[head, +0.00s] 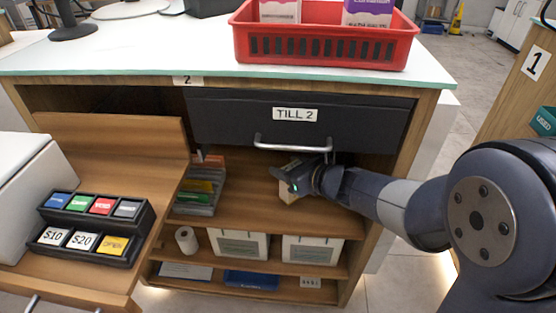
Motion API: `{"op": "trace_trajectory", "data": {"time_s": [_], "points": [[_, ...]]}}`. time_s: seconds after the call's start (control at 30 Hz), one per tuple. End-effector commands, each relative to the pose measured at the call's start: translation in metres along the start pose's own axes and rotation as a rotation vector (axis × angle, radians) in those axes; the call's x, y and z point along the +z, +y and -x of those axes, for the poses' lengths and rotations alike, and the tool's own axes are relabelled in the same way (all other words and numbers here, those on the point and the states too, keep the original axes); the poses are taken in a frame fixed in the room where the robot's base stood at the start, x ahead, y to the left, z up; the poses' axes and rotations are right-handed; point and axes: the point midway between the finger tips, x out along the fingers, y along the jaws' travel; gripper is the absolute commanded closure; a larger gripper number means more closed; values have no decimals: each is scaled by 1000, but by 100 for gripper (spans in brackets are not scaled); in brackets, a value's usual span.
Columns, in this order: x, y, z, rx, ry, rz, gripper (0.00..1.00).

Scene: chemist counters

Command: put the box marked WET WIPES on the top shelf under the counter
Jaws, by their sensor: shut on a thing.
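My gripper (287,184) is shut on a small pale box (287,197) below the drawer marked TILL 2. Most of the box is hidden behind the gripper, and no WET WIPES marking can be read on it. The gripper and box are inside the open front of the counter, over the right part of the top shelf (243,196). I cannot tell whether the box touches the shelf.
A rack of coloured packs (201,190) stands left on the top shelf. A red basket (330,48) stands on the counter.

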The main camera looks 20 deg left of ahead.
Motion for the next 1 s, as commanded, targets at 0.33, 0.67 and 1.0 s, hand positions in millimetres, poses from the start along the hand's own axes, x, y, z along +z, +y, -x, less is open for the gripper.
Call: {"op": "trace_trajectory", "data": {"time_s": [0.33,0.67,1.0], "points": [[-17,-2,1,5,2,1,75],[-19,-2,0,5,2,1,31],[-17,-2,1,5,2,1,26]]}}
